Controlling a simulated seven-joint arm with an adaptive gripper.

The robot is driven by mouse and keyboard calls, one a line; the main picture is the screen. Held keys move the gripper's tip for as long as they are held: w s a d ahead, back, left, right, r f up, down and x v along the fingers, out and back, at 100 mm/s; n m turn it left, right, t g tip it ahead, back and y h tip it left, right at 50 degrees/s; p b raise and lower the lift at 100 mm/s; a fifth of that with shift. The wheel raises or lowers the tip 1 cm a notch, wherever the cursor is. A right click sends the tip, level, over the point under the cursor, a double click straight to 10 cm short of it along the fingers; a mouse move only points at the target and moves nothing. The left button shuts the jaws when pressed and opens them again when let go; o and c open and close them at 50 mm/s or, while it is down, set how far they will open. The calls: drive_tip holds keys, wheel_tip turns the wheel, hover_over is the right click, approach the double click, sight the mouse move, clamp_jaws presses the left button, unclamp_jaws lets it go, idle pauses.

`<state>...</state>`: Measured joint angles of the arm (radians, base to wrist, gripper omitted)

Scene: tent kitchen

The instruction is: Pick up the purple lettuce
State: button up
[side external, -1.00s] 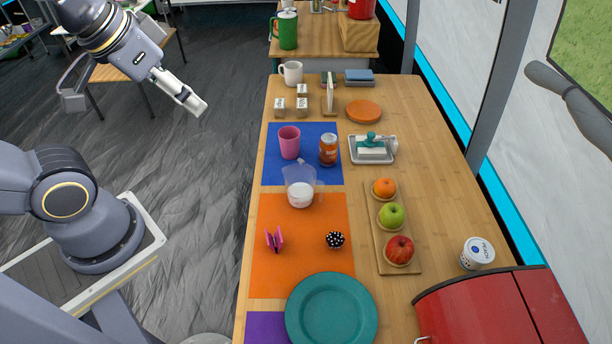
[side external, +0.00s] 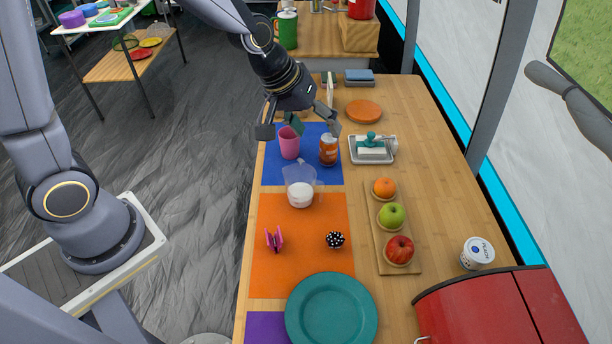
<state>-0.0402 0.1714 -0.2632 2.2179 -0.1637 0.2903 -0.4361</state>
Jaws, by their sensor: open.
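I cannot make out a lettuce in this view. A small magenta, wing-shaped object (side external: 274,239) stands on the orange mat (side external: 300,275); I cannot tell what it is. My gripper (side external: 296,129) is open and empty, its fingers spread wide and pointing down. It is over the far part of the table, above the blue mat (side external: 270,172), around or just above the pink cup (side external: 289,146). An orange-brown jar (side external: 328,151) stands just to the right of the cup, close to the right finger.
A clear measuring jug (side external: 300,190) and a black-and-white dotted item (side external: 335,240) stand nearer. A teal plate (side external: 331,312) lies in front. A butter dish (side external: 372,150), a fruit board (side external: 410,265), a white tub (side external: 477,253) and a red box (side external: 480,310) are on the right.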

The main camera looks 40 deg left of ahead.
wheel_tip(320, 180, down, 9)
drive_tip(key=d+g, duration=0.2)
drive_tip(key=d, duration=0.1)
drive_tip(key=g+h, duration=0.1)
drive_tip(key=g, duration=0.1)
approach(333, 238)
drive_tip(key=shift+n, duration=0.3)
drive_tip(key=x, duration=0.4)
drive_tip(key=shift+s+d+f, duration=0.15)
drive_tip(key=shift+f, duration=0.2)
drive_tip(key=shift+w+x, duration=0.15)
drive_tip(key=shift+x, duration=1.25)
drive_tip(key=shift+w+x, duration=0.1)
drive_tip(key=shift+x, duration=1.3)
drive_tip(key=shift+c, duration=0.3)
drive_tip(key=c, duration=1.1)
drive_tip(key=shift+r, duration=0.1)
